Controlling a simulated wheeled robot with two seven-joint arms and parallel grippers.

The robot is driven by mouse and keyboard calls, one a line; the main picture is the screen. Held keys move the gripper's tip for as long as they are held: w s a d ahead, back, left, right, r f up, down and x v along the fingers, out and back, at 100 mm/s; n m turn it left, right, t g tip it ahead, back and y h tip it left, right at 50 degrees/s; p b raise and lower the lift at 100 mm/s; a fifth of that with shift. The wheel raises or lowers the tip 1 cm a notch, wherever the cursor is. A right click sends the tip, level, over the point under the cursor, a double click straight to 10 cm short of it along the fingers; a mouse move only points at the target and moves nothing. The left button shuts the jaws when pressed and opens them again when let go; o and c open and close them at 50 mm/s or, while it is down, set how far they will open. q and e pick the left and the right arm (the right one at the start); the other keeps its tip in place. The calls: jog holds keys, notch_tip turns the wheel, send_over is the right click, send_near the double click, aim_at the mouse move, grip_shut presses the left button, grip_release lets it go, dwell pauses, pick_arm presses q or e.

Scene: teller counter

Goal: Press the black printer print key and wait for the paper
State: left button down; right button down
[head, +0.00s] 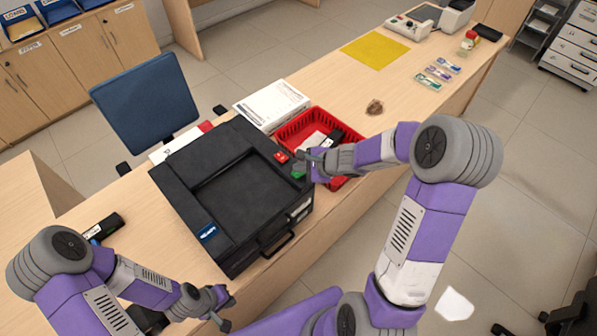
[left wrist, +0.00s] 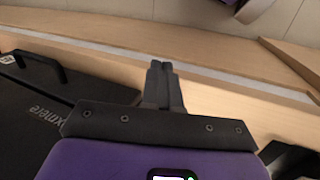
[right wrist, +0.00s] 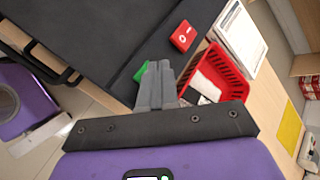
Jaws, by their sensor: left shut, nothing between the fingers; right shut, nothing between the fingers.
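The black printer (head: 180,187) stands on the counter, and its recessed top looks bare. A red key (head: 281,157) and a green key (head: 298,175) sit at its right edge. My right gripper (head: 303,164) is shut and empty, its tips at the green key. In the right wrist view, the shut fingers (right wrist: 158,80) partly cover the green key (right wrist: 140,71), and the red key (right wrist: 183,36) is clear beyond. I cannot tell whether the tips touch the green key. My left gripper (head: 224,306) is shut and empty, low in front of the printer's left side.
A red basket (head: 305,124) with papers and a dark object stands close behind my right gripper. A white paper pack (head: 272,105) lies beside it. A yellow mat (head: 375,50) and banknotes (head: 437,76) lie farther along the counter. A blue chair (head: 147,100) stands behind.

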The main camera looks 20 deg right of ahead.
aim_at(301, 174)
jog(key=shift+f+b, duration=0.4)
jog(key=shift+b, duration=0.05)
dwell(0.4)
jog(key=shift+r, duration=0.1)
jog(key=shift+r+p, duration=0.7)
jog(key=shift+r, duration=0.1)
notch_tip(301, 174, up, 5)
jog(key=p, duration=0.4)
dwell(0.4)
dwell(0.5)
